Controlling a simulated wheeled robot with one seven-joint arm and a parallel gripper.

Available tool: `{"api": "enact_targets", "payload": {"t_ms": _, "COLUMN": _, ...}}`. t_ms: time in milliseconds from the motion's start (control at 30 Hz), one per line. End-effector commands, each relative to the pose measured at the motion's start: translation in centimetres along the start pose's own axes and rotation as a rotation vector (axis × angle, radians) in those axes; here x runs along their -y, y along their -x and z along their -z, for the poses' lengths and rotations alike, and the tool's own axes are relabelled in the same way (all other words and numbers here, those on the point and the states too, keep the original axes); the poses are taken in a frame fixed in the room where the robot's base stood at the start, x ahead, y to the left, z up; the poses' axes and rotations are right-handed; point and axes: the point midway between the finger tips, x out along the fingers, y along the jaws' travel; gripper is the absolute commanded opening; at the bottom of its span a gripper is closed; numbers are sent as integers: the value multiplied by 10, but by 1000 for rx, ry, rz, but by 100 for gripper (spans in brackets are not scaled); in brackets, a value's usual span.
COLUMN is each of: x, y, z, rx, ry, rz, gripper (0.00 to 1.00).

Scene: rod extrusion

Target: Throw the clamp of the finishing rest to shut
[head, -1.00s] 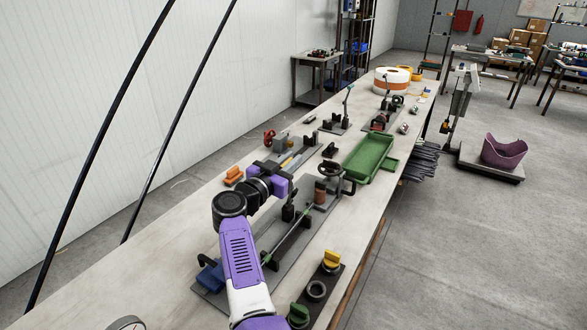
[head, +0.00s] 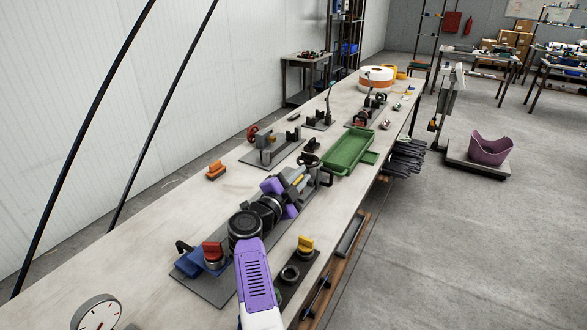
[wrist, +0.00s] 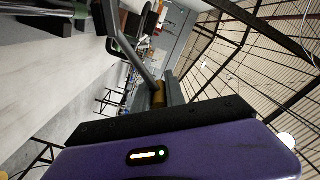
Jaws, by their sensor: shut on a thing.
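The long grey fixture plate (head: 213,289) lies on the bench; my purple gripper (head: 289,187) is low over its far part and hides most of the fixture there. The finishing rest and its clamp cannot be made out clearly behind my gripper in the head view. In the wrist view, a grey metal lever (wrist: 143,66) slants down to the black finger pad of my gripper (wrist: 160,118), with a yellow-brown piece (wrist: 159,95) beside it. My gripper is shut on this lever, seemingly the clamp's handle; the grip itself is mostly hidden.
A red knob (head: 213,250) stands by a blue block (head: 193,267) at the plate's near end. A yellow knob (head: 305,244) is to the right. A green tray (head: 350,150) and a black handwheel (head: 308,160) lie beyond my gripper.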

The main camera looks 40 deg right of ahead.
Motion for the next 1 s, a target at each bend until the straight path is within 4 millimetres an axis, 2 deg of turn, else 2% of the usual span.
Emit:
{"api": "enact_targets", "payload": {"t_ms": 200, "x": -19, "y": 1, "z": -1, "rx": 3, "ry": -145, "rz": 2, "gripper": 0}}
{"api": "enact_targets", "payload": {"t_ms": 400, "x": -30, "y": 1, "z": -2, "rx": 3, "ry": -142, "rz": 2, "gripper": 0}}
{"api": "enact_targets", "payload": {"t_ms": 1000, "x": -36, "y": 1, "z": -3, "rx": 3, "ry": -138, "rz": 1, "gripper": 0}}
